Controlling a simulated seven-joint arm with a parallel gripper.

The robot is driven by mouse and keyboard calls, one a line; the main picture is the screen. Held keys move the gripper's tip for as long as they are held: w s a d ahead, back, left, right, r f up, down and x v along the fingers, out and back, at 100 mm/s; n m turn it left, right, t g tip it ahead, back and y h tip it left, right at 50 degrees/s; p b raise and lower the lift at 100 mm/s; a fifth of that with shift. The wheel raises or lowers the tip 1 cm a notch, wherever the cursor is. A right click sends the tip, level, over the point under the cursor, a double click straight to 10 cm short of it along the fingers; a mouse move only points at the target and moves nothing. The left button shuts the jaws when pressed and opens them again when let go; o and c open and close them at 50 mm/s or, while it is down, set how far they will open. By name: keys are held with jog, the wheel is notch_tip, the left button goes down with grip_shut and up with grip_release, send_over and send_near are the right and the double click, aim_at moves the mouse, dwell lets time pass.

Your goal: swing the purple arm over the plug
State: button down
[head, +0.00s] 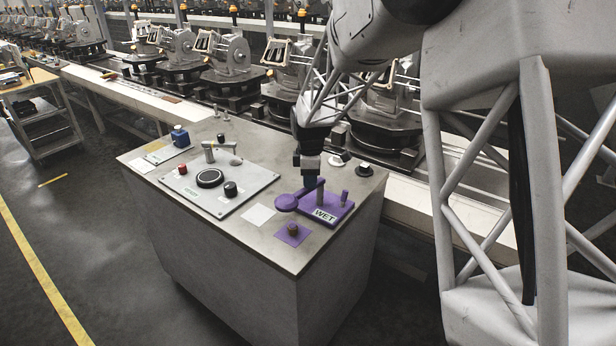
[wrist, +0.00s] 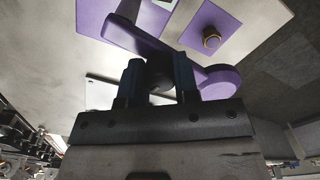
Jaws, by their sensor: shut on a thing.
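The purple arm (head: 287,202) has a round disc at one end and sits on a purple base with a "WET" label (head: 325,215). The plug (head: 293,229), a small brownish round piece, stands on a flat purple square at the table's front corner. The disc is behind the plug, apart from it, and the plug is uncovered. In the wrist view the arm (wrist: 218,80) and the plug (wrist: 211,38) show with a gap between them.
A grey control panel (head: 207,204) with a black dial, red button and lever lies left of the arm. A white card (head: 258,214) lies beside the disc. A blue object (head: 180,136) stands at the far left corner. Behind the table runs a conveyor with several machine fixtures.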

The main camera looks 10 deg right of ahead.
jog(key=shift+s+d+n, duration=0.15)
jog(key=shift+n, duration=0.45)
jog(key=c, duration=0.9)
grip_release()
jog(key=shift+o, duration=0.2)
jog(key=shift+r, duration=0.1)
jog(key=shift+r, duration=3.85)
jog(key=shift+s, duration=0.1)
